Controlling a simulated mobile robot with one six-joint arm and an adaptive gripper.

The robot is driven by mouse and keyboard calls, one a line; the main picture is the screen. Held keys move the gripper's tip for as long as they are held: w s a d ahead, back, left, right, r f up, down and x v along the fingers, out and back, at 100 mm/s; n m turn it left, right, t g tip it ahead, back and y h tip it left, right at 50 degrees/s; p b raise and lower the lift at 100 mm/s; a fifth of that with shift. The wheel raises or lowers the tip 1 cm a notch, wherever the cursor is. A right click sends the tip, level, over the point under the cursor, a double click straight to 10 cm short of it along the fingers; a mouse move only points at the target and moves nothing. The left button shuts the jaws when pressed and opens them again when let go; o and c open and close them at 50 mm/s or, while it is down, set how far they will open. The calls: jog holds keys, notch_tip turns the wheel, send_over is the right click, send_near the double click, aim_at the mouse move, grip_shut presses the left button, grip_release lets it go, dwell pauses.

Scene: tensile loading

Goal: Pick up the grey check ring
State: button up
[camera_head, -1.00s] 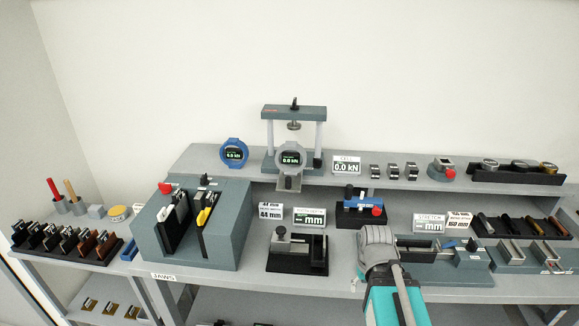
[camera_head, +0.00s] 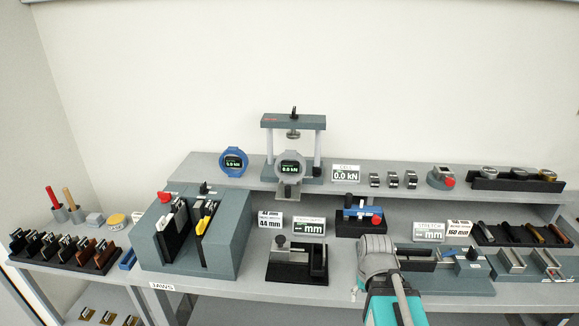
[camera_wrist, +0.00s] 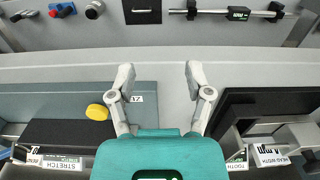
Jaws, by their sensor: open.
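The grey check ring (camera_head: 290,167) is a grey round ring with a dark display reading 0.0 kN. It stands upright on the back shelf, within the grey press frame (camera_head: 318,150) and under its screw. A small grey ledge is below it. I do not make it out in the wrist view. My gripper (camera_wrist: 160,72) is open and empty in the wrist view, its two fingers spread over a light grey surface. In the head view my arm is at the lower right of centre, well apart from the ring, and the fingertips are hard to make out.
A blue ring (camera_head: 234,162) stands left of the frame on the same shelf. A cell readout sign (camera_head: 346,174) stands to the right. The grey jaw block (camera_head: 222,250), a black fixture (camera_head: 283,265) and a blue-and-red device (camera_head: 362,214) crowd the front bench.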

jog(key=o, duration=0.4)
jog(key=shift+w+a, duration=0.1)
jog(key=shift+o, duration=0.2)
jog(key=w+a+r+t+y, duration=0.1)
jog(key=w+a, duration=0.1)
jog(key=w+a+r+m+t+y+p, duration=0.1)
jog(key=w+a, duration=0.1)
jog(key=a, duration=0.1)
jog(key=w+a+r+m+t+y, duration=0.1)
jog(key=w+a, duration=0.1)
jog(key=w, duration=0.1)
jog(key=shift+w+a+t+p, duration=0.1)
jog(key=shift+a+t+p, duration=0.2)
jog(key=shift+a, duration=0.05)
jog(key=w+a+r+m+t+h+p, duration=0.1)
jog(key=w+a+r+m+t, duration=0.6)
jog(key=m, duration=1)
jog(key=w+a+r+m+t+h+p, duration=0.2)
jog(key=w+a+r+m+t, duration=0.5)
jog(key=m, duration=1)
jog(key=w+a+r, duration=0.1)
jog(key=w+r, duration=0.2)
jog(key=r, duration=0.3)
jog(key=shift+a+r+h+p, duration=0.15)
jog(key=shift+r+h+p, duration=0.15)
jog(key=shift+r+p, duration=0.1)
